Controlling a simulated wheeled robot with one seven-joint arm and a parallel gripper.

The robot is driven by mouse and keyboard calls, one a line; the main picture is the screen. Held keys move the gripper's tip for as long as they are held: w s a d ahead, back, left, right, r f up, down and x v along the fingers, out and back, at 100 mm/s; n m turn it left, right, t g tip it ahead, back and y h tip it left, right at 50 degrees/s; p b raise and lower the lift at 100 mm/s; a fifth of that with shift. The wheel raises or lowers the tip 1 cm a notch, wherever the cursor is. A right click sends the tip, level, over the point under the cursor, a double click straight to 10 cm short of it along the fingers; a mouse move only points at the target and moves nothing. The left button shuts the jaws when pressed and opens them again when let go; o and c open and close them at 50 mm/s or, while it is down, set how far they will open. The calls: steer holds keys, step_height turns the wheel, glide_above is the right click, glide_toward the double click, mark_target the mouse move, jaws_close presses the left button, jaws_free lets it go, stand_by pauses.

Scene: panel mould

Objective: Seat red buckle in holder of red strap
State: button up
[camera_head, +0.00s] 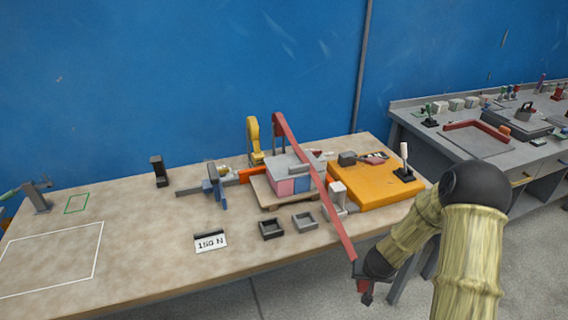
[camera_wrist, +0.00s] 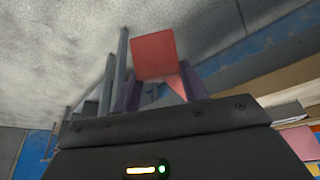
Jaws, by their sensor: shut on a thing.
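My gripper (camera_head: 367,295) is low in front of the table's front edge, right of centre in the head view. It is shut on the red buckle (camera_wrist: 155,55), which shows between the two fingers in the wrist view; in the head view the buckle is small and partly hidden. The red strap (camera_head: 318,180) runs from the top of an upright post behind the block stack (camera_head: 291,180), over the stack, down to my gripper. A pale grey bracket (camera_head: 338,194) stands right of the stack, beside the strap; I cannot tell if it is the holder.
An orange case (camera_head: 372,190) lies right of the stack. A yellow clamp (camera_head: 254,140) stands behind. The table's left part is mostly clear.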

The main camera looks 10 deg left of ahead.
steer(key=w+a+r+m+g+p, duration=0.65)
steer(key=w+r+p, duration=0.35)
steer(key=r, duration=0.3)
step_height(320, 180, up, 16)
steer(key=d+m+g+y+p, duration=0.1)
steer(key=d+m+y+p, duration=0.1)
steer(key=m+y+p, duration=0.3)
steer(key=y+p, duration=0.1)
steer(key=p, duration=0.3)
steer(key=shift+w+f+g, duration=0.25)
steer(key=shift+g, duration=0.1)
